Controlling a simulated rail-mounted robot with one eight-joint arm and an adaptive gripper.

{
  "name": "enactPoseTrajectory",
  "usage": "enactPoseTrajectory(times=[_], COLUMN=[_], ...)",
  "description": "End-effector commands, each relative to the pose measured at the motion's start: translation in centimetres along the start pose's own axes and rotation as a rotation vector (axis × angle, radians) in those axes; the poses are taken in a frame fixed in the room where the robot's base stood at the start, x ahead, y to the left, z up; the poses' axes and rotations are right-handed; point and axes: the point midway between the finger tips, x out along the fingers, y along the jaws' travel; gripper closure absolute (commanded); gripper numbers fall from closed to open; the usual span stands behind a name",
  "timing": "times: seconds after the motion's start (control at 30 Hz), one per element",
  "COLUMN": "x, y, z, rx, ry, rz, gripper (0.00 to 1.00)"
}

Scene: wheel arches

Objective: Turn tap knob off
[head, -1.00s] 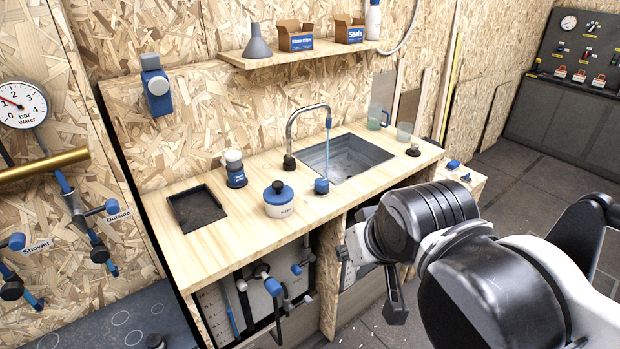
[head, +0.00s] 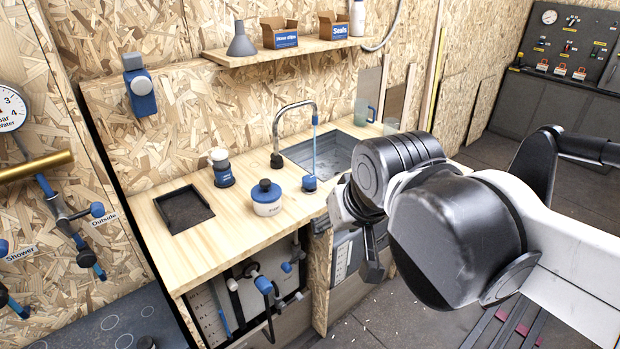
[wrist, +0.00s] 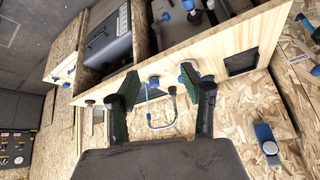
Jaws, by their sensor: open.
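A thin blue stream hangs from the nozzle. A small round blue knob (head: 309,183) sits on the wooden counter at the sink's front left corner. In the wrist view the tap (wrist: 160,118) and a blue knob (wrist: 153,82) show between the fingers.
A white jar with a blue lid (head: 266,199) and a blue-and-white container (head: 221,168) stand left of the knob. A square dark recess (head: 184,209) lies further left. A shelf (head: 290,50) hangs above. Pipes and valves (head: 265,285) fill the space under the counter.

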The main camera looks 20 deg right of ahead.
Motion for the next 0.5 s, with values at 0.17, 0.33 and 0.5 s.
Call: enactPoseTrajectory(times=[0.17, 0.33, 0.5], x=[0.0, 0.8, 2.3], y=[0.2, 0.5, 0.9], z=[-5.0, -9.4, -13.7], rx=[0.103, 0.204, 0.304], ry=[-0.064, -0.125, -0.185], rz=[0.015, 0.034, 0.057], gripper=[0.44, 0.44, 0.44])
